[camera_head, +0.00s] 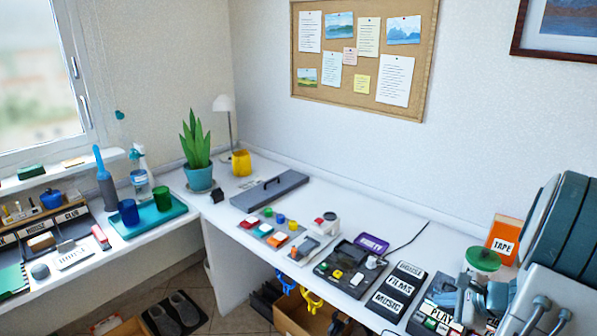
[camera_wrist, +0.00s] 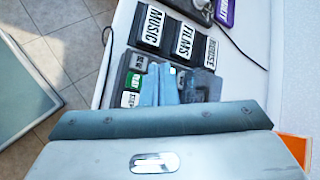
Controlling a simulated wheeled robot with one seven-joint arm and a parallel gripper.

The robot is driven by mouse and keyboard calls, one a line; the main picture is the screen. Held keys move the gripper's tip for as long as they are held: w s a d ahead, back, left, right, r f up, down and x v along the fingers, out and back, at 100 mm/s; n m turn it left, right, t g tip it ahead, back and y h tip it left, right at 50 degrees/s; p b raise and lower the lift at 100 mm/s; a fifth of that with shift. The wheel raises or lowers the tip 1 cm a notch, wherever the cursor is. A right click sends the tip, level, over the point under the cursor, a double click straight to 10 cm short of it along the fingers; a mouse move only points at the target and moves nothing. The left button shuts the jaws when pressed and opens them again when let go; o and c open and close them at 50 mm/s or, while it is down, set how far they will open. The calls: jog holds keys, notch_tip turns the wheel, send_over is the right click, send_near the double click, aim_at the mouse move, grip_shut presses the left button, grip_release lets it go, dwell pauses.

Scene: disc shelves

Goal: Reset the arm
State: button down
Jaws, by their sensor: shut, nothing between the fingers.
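My gripper (camera_head: 474,299) is at the lower right in the head view, over the right end of the white desk (camera_head: 345,225). Its blue-grey fingers (camera_wrist: 170,86) show in the middle of the wrist view, closed together and holding nothing. They are in front of the dark panel with the green PLAY label (camera_head: 436,318) and partly cover it. I cannot tell whether they touch it. My arm's thick dark links fill the right edge of the head view.
Near my gripper are a green-lidded jar (camera_head: 483,261), an orange TAPE box (camera_head: 504,238) and the HOUSE, FILMS and MUSIC block (camera_head: 397,292). A black device with buttons (camera_head: 350,268) and a cable lie left of them. The air above the desk's middle is clear.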

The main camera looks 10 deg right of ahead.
jog(key=a+r+n+g+y, duration=0.1)
jog(key=a+r+n+g, duration=0.35)
jog(key=a, duration=0.65)
jog(key=s+a+r+n+h+p, duration=0.1)
jog(key=s+a+r+n+h, duration=0.1)
jog(key=s+a+r+n, duration=0.2)
jog(key=s+a+r+n+g+h+p, duration=0.1)
jog(key=s+a+r+n, duration=0.3)
jog(key=s+a+n, duration=0.4)
jog(key=shift+a+r+n+h, duration=0.3)
jog(key=shift+a+n+h, duration=0.4)
jog(key=shift+a+n, duration=1.8)
jog(key=shift+s+d+n, duration=0.1)
jog(key=shift+d+n, duration=0.35)
jog(key=shift+d, duration=0.1)
jog(key=shift+a, duration=0.1)
